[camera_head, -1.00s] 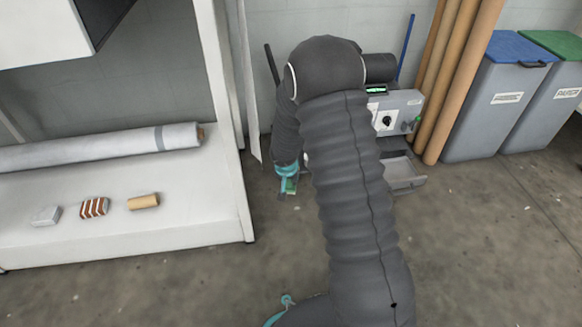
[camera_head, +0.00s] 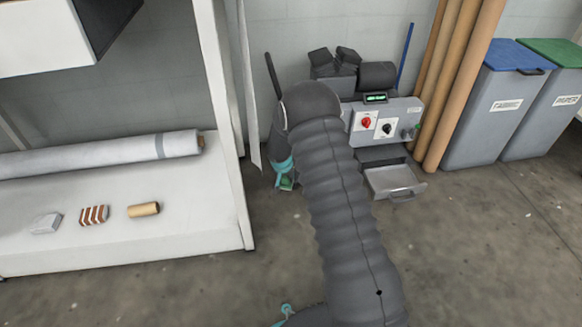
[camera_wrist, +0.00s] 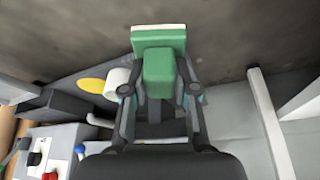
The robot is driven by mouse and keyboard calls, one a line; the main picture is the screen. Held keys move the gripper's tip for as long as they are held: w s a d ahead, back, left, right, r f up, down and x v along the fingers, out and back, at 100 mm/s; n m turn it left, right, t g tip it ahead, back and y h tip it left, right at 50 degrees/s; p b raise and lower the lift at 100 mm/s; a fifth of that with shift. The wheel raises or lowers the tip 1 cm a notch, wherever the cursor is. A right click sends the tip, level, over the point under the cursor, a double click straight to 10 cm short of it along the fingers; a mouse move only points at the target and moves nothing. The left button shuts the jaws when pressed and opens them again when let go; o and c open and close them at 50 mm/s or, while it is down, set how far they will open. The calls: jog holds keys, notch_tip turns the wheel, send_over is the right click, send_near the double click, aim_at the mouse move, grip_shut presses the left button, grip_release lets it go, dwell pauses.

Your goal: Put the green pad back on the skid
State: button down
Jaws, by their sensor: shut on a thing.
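The green pad (camera_wrist: 165,45) is a green block with a white edge, held between the fingertips of my gripper (camera_wrist: 160,85) in the wrist view. A smaller green block part faces the camera between the fingers. In the head view, my gripper (camera_head: 284,172) hangs low at the left side of the grey machine, with a bit of the green pad (camera_head: 287,184) showing below it. The pad appears above the concrete floor. I cannot make out the skid for certain in either view.
The grey machine has a control panel (camera_head: 384,125) and an open drawer (camera_head: 395,181). A white shelf (camera_head: 120,235) stands left of my gripper. Cardboard tubes (camera_head: 455,80) and waste bins (camera_head: 497,110) are on the right. The front floor is clear.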

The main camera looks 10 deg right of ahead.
jog(key=w+d, duration=0.1)
jog(key=w, duration=0.1)
jog(key=w+d, duration=0.1)
jog(key=w, duration=0.2)
jog(key=w+d, duration=0.1)
jog(key=w, duration=0.2)
jog(key=shift+d+p, duration=0.2)
jog(key=shift+p, duration=0.1)
jog(key=shift+w+f+b, duration=0.15)
jog(key=shift+f+b, duration=0.15)
jog(key=shift+f, duration=1.4)
jog(key=shift+f, duration=0.2)
jog(key=c, duration=0.9)
grip_release()
